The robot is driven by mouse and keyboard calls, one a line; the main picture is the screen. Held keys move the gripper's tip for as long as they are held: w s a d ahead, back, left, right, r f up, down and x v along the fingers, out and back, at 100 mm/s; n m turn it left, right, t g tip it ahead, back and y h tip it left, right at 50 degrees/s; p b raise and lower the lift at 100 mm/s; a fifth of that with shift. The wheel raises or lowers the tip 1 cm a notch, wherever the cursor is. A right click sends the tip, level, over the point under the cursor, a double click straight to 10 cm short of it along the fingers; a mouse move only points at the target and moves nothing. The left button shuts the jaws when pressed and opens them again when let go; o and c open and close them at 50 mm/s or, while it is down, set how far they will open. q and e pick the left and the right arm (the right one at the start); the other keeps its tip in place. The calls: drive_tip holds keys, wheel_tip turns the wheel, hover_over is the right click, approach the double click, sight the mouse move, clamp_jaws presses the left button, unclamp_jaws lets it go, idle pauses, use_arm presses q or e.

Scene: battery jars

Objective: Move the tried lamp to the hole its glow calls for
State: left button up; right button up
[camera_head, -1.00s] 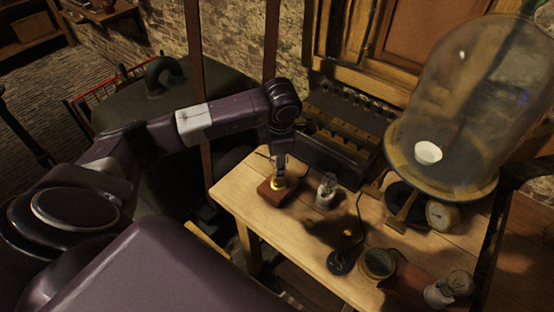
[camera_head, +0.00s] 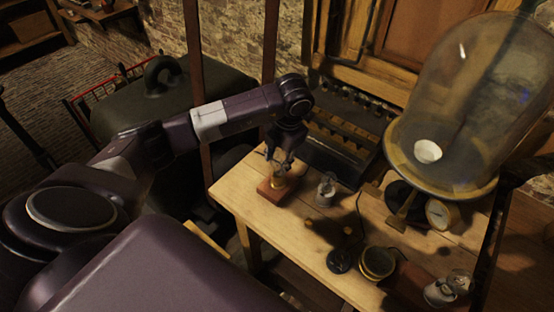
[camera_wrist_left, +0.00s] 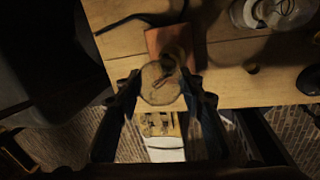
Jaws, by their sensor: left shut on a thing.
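My left gripper (camera_head: 284,163) is shut on a clear glass lamp (camera_wrist_left: 160,86), which sits between its two fingertips in the left wrist view. The lamp shows no clear glow. Just below is a reddish-brown wooden block (camera_head: 268,193) with a brass socket (camera_head: 279,184), near the table's left corner. The block also shows in the wrist view (camera_wrist_left: 160,38). I cannot tell whether the lamp's base still touches the socket. A dark rack (camera_head: 345,135) with rows of slots stands at the table's back; its holes are too dark to tell apart. My right gripper is out of view.
A glass jar with a lamp (camera_head: 326,190) stands right of the block. A black round base (camera_head: 340,261), a brass cup (camera_head: 377,263), another jar (camera_head: 440,292) and a dial (camera_head: 440,214) stand farther right.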

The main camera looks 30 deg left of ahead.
use_arm(q)
drive_tip(key=n+g, duration=0.1)
drive_tip(key=n, duration=0.5)
drive_tip(key=shift+d, duration=0.15)
drive_tip(key=shift+n, duration=0.3)
drive_tip(key=n+p, duration=0.1)
drive_tip(key=n, duration=0.2)
drive_tip(key=shift+d+g, duration=0.1)
drive_tip(key=shift+g, duration=0.3)
drive_tip(key=shift+n+h, duration=0.4)
drive_tip(key=shift+n, duration=0.8)
drive_tip(key=shift+r+p, duration=0.15)
drive_tip(key=shift+p, duration=0.15)
drive_tip(key=shift+r+p, duration=0.75)
drive_tip(key=shift+r, duration=0.3)
